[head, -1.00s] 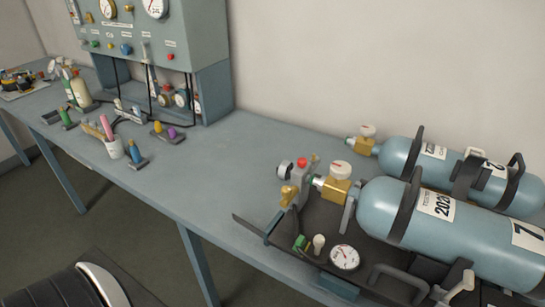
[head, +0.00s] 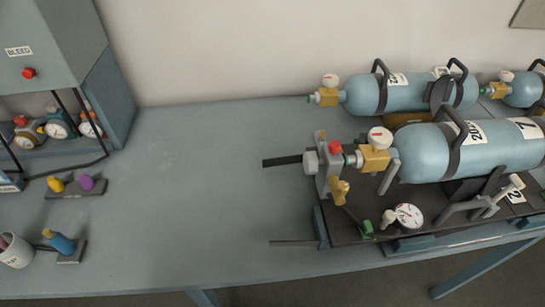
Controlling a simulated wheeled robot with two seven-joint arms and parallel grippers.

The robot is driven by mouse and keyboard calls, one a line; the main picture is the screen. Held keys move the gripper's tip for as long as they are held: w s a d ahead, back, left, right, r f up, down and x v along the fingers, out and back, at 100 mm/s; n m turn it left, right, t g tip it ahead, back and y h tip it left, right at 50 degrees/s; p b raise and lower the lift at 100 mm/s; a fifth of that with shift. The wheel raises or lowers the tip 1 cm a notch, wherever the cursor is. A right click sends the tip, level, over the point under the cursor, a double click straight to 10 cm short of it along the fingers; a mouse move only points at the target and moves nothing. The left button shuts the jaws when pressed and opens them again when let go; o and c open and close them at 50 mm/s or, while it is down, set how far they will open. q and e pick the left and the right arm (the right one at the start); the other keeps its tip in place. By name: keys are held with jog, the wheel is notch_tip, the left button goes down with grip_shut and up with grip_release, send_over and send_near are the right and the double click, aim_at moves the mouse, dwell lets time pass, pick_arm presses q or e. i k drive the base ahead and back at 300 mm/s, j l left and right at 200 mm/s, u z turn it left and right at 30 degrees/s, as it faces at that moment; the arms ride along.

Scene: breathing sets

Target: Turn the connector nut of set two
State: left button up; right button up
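A breathing set lies on a dark backplate (head: 345,232) at the right of the bench. Its large blue cylinder (head: 425,152) lies on its side, with a label that looks like a 7. A brass valve (head: 375,160) with a small gauge is at the cylinder's left end. A silvery connector nut (head: 354,160) appears between that valve and a grey block (head: 329,168) with a red cap. A tag (head: 515,196) on the plate seems to read 2; I cannot tell for sure which set is two. Neither of my grippers is in view.
Behind lies another blue cylinder (head: 405,92) with a brass valve (head: 328,97); a third (head: 522,89) is at the right edge. A round gauge (head: 408,215) lies at the plate's front. A grey panel cabinet (head: 50,45) stands left. The bench middle (head: 205,180) is clear.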

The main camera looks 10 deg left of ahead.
aim_at(311, 162)
jog(key=k+j+z, duration=0.2)
jog(key=j+z, duration=0.3)
jog(key=k+j+z, duration=0.2)
jog(key=z, duration=0.3)
jog(key=k+j+z, duration=0.2)
jog(key=k+z, duration=0.15)
jog(key=z, duration=0.15)
